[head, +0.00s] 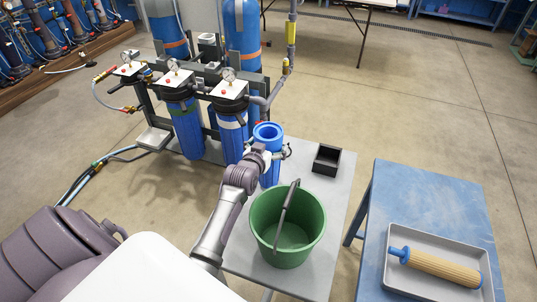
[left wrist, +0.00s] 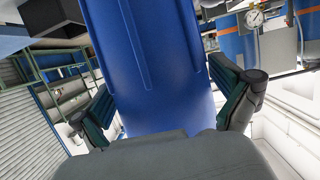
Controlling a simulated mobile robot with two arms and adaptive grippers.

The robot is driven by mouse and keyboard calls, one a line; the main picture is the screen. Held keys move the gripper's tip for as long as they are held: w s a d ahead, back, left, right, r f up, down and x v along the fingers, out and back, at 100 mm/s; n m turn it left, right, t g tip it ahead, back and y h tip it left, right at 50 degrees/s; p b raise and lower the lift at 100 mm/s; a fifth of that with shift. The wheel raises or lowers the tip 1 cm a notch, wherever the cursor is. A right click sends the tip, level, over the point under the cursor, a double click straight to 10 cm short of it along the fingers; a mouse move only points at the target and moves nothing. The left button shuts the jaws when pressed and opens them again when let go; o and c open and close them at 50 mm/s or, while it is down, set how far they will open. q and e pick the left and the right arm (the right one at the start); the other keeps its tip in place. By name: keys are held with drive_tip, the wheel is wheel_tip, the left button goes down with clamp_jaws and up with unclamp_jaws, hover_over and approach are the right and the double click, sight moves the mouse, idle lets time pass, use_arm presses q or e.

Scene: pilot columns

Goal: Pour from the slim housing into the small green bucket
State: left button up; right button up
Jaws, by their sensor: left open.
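The slim housing (head: 268,133) is a blue, open-topped cylinder standing upright on the grey table, just behind the small green bucket. My left gripper (head: 268,157) is at the housing's near side. In the left wrist view the blue housing (left wrist: 150,50) fills the space between the two spread fingers of my left gripper (left wrist: 163,84). The fingers are open, one on each side of it. The small green bucket (head: 286,257) stands upright on the table with its dark handle raised across the opening. Its visible inside looks empty. My right gripper is not in view.
A filter rack with blue housings (head: 186,128) and gauges stands left of the slim housing. A small black box (head: 327,159) sits on the grey table (head: 339,196) to the right. A blue table (head: 428,187) holds a tray (head: 462,252) with a ribbed filter cartridge (head: 440,268).

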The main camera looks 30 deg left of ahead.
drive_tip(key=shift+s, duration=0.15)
use_arm(q)
drive_tip(key=c, duration=0.4)
drive_tip(key=shift+r, duration=0.1)
drive_tip(key=c, duration=1)
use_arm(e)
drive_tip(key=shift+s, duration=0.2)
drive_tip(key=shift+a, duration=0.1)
